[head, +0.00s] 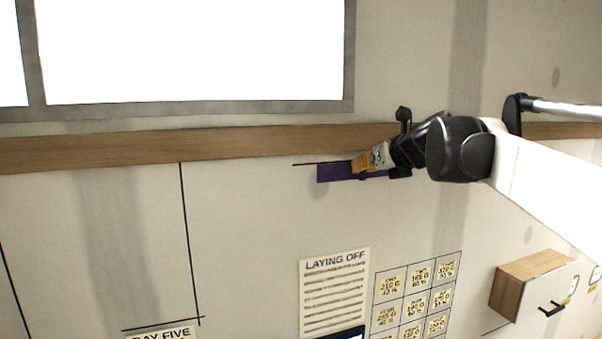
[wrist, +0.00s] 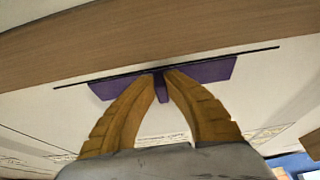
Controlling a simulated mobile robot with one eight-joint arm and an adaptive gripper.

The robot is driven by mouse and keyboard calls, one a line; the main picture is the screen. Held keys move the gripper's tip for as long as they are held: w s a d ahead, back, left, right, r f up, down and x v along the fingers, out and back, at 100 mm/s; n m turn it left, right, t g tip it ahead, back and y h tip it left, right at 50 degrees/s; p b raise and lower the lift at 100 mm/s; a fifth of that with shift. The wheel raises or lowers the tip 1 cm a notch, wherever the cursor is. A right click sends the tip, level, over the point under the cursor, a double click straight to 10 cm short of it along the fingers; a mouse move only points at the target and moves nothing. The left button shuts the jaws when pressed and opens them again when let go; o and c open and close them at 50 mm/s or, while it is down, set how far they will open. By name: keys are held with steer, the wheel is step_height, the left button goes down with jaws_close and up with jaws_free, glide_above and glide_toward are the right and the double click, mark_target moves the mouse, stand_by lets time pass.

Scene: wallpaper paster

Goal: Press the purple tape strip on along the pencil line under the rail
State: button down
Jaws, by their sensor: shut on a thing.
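The purple tape strip (head: 334,173) is at the wall just under the dark pencil line (head: 314,164), below the wooden rail (head: 240,143). In the wrist view the strip (wrist: 206,71) runs roughly parallel to the pencil line (wrist: 262,50), close beneath it. The line extends past both strip ends. My gripper (head: 358,163) is shut on a small purple tab at the strip's middle; its orange fingers (wrist: 161,75) pinch it in the wrist view. The fingers hide part of the strip. I cannot tell whether the strip touches the wall.
A bright framed window (head: 195,50) is above the rail. Below are a "LAYING OFF" sheet (head: 335,293), a grid of labels (head: 415,297) and a wooden wall box with a dark handle (head: 532,281). The wall left of the strip is clear apart from thin dark lines.

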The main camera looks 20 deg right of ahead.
stand_by(0.9)
steer(key=c, duration=1.5)
jaws_free()
steer(key=shift+o, duration=0.2)
steer(key=shift+w, duration=0.15)
